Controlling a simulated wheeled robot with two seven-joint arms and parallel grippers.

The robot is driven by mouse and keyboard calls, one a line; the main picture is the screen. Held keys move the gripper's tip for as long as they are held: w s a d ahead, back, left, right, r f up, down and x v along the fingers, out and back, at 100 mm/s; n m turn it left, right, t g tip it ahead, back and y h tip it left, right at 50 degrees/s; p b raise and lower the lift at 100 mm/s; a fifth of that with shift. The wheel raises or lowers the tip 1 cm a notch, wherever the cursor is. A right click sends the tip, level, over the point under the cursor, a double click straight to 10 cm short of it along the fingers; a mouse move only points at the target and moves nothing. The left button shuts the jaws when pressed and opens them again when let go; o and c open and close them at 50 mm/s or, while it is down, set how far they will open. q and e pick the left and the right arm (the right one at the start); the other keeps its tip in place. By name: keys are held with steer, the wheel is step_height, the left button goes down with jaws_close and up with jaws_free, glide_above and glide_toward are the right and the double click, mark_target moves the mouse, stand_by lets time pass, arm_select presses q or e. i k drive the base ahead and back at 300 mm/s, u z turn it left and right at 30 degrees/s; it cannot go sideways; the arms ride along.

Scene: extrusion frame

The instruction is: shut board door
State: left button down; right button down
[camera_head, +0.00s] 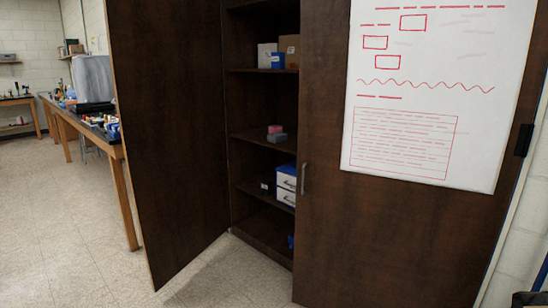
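A tall dark brown cabinet has two doors. The right door (350,230) bears a whiteboard (440,90) with red marks and a small metal handle (304,178) near its left edge. The left door (170,130) is plain and stands swung wide open toward the left. Between the doors the cabinet's shelves (262,137) show. Whether the right door is fully closed, I cannot tell; its left edge overlaps part of the shelves. Neither of my grippers is clearly in view.
A workbench (120,175) with clutter stands behind the left door. Tiled floor (60,240) is clear at the left. A dark object (530,299) shows at bottom right.

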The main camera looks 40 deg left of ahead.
mark_target(416, 128)
steer(key=u, duration=0.85)
steer(key=i, duration=1.4)
steer(key=u, duration=0.5)
